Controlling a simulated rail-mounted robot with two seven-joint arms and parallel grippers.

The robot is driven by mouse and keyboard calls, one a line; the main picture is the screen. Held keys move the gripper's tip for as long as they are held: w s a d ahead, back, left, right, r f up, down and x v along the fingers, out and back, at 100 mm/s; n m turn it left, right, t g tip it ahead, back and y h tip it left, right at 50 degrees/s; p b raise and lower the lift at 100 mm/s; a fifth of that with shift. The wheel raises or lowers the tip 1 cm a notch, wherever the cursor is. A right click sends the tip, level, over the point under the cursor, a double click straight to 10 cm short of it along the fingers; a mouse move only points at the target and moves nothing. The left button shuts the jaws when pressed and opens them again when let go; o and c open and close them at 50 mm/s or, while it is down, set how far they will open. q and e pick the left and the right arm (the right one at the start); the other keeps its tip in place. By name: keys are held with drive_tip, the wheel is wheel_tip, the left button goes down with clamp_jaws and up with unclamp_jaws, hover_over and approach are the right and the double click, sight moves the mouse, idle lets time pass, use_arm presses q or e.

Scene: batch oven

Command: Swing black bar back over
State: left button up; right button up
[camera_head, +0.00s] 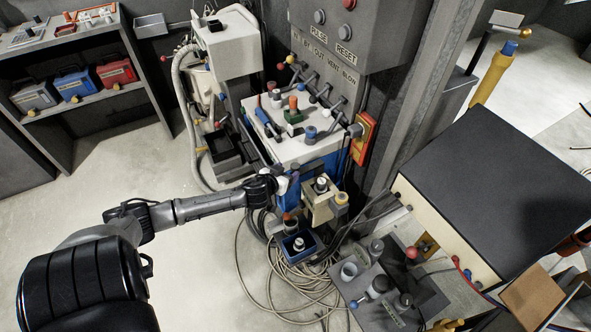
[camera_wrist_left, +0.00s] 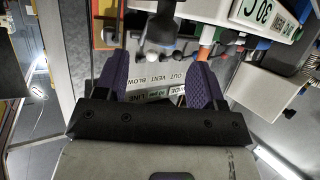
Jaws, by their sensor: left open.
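My left gripper (camera_head: 288,183) is at the front of the blue-and-white oven unit (camera_head: 318,150), below its top. Its fingers are small and partly hidden in the head view. In the left wrist view the gripper (camera_wrist_left: 164,88) has its two purple fingers spread apart, with nothing seen between them. Dark bars with coloured knobs (camera_head: 318,88) cross under the labelled grey panel (camera_head: 325,45). In the left wrist view a dark bar with a grey ball end (camera_wrist_left: 161,30) lies beyond the fingertips. I cannot tell for certain which is the black bar. My right gripper is not in view.
Loose cables (camera_head: 285,285) lie on the floor below the unit. A small blue bin (camera_head: 299,246) and a beige block (camera_head: 318,208) stand close to the gripper. A large black-topped cabinet (camera_head: 500,185) is at right. The floor at left is clear.

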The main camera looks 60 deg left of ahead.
sight(294, 167)
use_arm(q)
drive_tip(key=shift+b+x, duration=1.15)
drive_tip(key=shift+x, duration=2.05)
clamp_jaws()
